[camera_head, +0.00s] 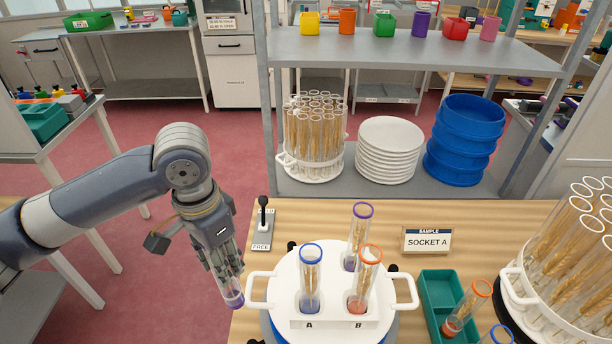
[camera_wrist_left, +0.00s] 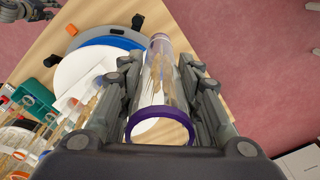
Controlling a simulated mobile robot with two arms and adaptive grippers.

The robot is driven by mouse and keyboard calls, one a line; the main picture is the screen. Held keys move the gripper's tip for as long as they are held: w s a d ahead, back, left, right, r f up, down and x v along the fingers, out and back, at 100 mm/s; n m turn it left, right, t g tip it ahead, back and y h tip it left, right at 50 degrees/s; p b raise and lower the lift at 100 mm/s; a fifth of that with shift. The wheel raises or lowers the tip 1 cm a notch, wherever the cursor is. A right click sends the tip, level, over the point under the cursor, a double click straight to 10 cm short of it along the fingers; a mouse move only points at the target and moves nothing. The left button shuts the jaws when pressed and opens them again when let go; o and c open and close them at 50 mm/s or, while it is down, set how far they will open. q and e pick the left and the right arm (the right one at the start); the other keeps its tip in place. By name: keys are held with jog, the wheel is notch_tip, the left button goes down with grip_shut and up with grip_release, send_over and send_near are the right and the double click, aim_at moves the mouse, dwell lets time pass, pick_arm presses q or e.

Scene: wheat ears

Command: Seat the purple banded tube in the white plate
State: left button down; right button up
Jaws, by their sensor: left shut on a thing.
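My left gripper (camera_head: 228,272) is shut on a clear purple banded tube (camera_head: 234,299), tilted, with its lower end just left of the white plate (camera_head: 290,268) and apart from it. In the left wrist view the fingers grip the tube's sides; its purple rim (camera_wrist_left: 158,113) faces the camera and wheat ears show inside. The plate has handles on both sides. A blue banded tube (camera_head: 311,275) stands at A and an orange banded tube (camera_head: 364,275) at B. Another purple banded tube (camera_head: 360,230) stands at the plate's back.
A SOCKET A sign (camera_head: 427,240), a green tray (camera_head: 432,290) and a rack of wheat tubes (camera_head: 515,285) are to the right. Part of my other arm (camera_wrist_left: 28,10) shows in the wrist view's corner.

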pick_arm(q)
jog(key=w+d+r+m+p, duration=0.5)
jog(key=d+r+m, duration=0.3)
jog(key=m, duration=0.5)
jog(key=w+d+r+m+p, duration=0.45)
jog(key=r+m, duration=0.55)
jog(key=m, duration=0.3)
jog(key=d+f+m+p, duration=0.1)
jog(key=d+f+m, duration=0.2)
jog(key=f, duration=0.7)
jog(key=shift+w+m, duration=0.3)
jog(key=shift+m, duration=0.9)
pick_arm(e)
notch_tip(320, 180, up, 11)
jog(key=s, duration=0.1)
jog(key=shift+s+d+r, duration=0.2)
jog(key=shift+s, duration=0.1)
pick_arm(q)
jog(key=shift+d, duration=0.2)
